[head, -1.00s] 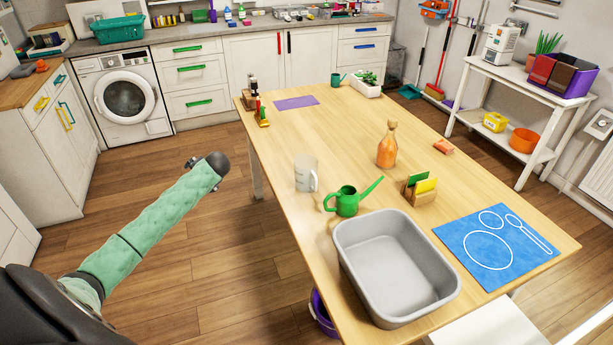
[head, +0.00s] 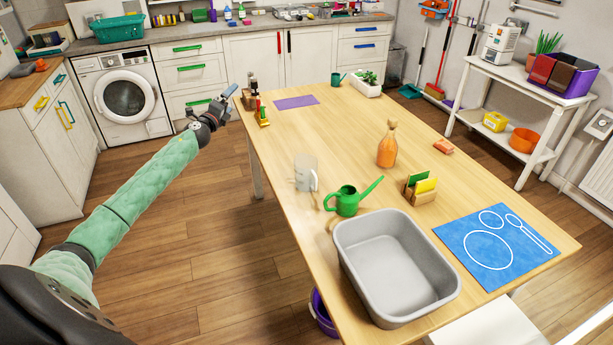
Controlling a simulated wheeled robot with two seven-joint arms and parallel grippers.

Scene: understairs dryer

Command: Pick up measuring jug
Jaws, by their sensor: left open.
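The measuring jug (head: 305,174) is a clear, whitish upright jug near the left edge of the wooden table (head: 340,130). Its handle is on its right side, and a green watering can stands close to its front right. My left gripper (head: 226,101) is open and empty. It is up and left of the jug in the picture, by the table's far left corner, well apart from the jug. My right gripper is not in view.
A green watering can (head: 347,200), a grey basin (head: 397,268), a card holder (head: 420,189) and an orange bottle (head: 388,146) stand near the jug. A small wooden caddy (head: 250,97) is near my left gripper. The table's middle is clear.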

